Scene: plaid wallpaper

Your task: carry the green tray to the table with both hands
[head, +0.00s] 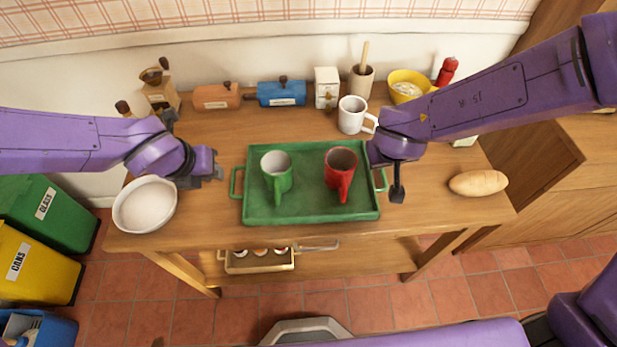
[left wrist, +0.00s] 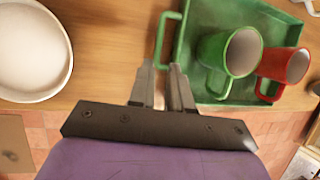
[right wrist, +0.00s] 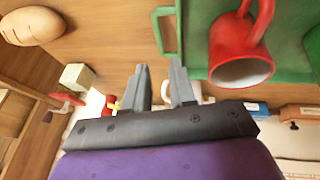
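The green tray (head: 310,210) lies on the wooden table (head: 420,215). It carries a green mug (head: 277,175) and a red mug (head: 341,172), both upright. My left gripper (head: 218,174) is open and empty beside the tray's left handle (head: 234,182); the left wrist view shows this handle (left wrist: 161,40) just ahead of the fingers (left wrist: 163,75). My right gripper (head: 388,180) is by the tray's right handle (head: 381,180). In the right wrist view its fingers (right wrist: 160,70) are apart, with the handle (right wrist: 168,52) just beyond the tips.
A white bowl (head: 145,204) stands left of the tray. A white mug (head: 352,114) stands behind its right corner, close to my right arm. A bread loaf (head: 478,183) lies at the right. Canisters and a yellow bowl (head: 408,84) line the wall. Bins stand on the floor at left.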

